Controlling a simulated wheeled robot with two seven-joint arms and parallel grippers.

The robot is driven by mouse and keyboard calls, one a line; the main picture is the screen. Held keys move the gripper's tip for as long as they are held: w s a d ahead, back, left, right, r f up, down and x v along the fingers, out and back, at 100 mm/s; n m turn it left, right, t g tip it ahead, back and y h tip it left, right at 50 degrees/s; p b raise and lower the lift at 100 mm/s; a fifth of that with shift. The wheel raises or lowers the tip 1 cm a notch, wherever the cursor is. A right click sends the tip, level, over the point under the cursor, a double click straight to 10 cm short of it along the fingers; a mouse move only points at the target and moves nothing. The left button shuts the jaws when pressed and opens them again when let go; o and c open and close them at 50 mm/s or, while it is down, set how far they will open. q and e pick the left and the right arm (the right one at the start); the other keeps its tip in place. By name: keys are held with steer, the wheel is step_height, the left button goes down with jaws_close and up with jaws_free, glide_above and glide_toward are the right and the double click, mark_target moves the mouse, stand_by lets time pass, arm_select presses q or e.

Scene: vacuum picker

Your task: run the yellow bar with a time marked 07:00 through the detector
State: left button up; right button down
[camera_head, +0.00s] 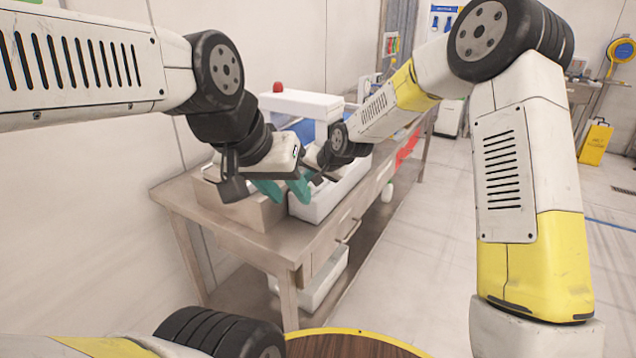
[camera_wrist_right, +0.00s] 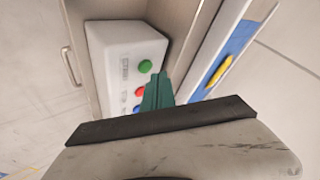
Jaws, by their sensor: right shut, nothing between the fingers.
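The yellow bar (camera_wrist_right: 218,71) lies on the blue belt in the right wrist view; I cannot read a time on it. The detector (camera_head: 300,104) is a white arch with a red lamp on top, over a blue belt, in the head view. A white control box (camera_wrist_right: 128,62) has green, red and blue buttons. My right gripper (camera_wrist_right: 157,97) is shut and empty, its teal fingertips beside the green button; contact is unclear. My left gripper (camera_head: 266,190) hangs over the table's near end with teal fingers; the arms crowd together there, so its opening is unclear.
The steel table (camera_head: 185,196) stands along the left wall, with a handle on its front side. A white bin (camera_head: 322,280) sits below it. A round brown wooden surface (camera_head: 350,346) is close in front of me. The floor on the right is mostly clear.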

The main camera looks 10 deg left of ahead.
steer(key=shift+f, duration=0.1)
stand_by(0.4)
steer(key=shift+f, duration=0.3)
